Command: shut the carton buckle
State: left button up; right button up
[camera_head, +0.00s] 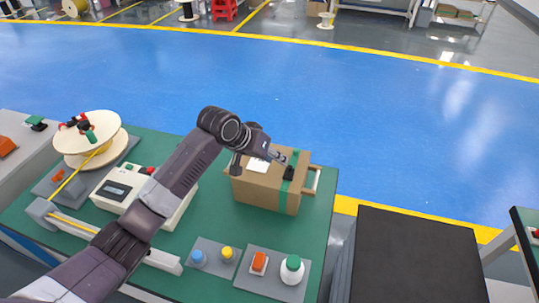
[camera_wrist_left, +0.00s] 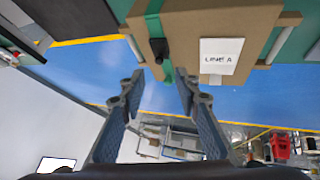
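A brown carton (camera_head: 262,192) stands on the green table, with a green strap (camera_head: 284,194) around it. The black buckle (camera_head: 289,173) sits on the strap near the carton's top edge. In the left wrist view the carton (camera_wrist_left: 190,25) fills the top, with the black buckle (camera_wrist_left: 158,48) and a white "LINE A" label (camera_wrist_left: 220,56). My left gripper (camera_wrist_left: 157,84) is open and empty, its fingertips just short of the buckle and apart from it. In the head view the gripper (camera_head: 282,160) is over the carton top, partly hiding it. My right gripper is out of view.
On the green table (camera_head: 222,222) are a cable reel (camera_head: 88,140), a pale device with a display (camera_head: 120,188), and button plates (camera_head: 213,256) in front of the carton. A rail frame (camera_head: 312,180) stands close at the carton's right. A dark block (camera_head: 418,250) is right of the table.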

pick_arm(q)
jog(key=shift+v, duration=1.55)
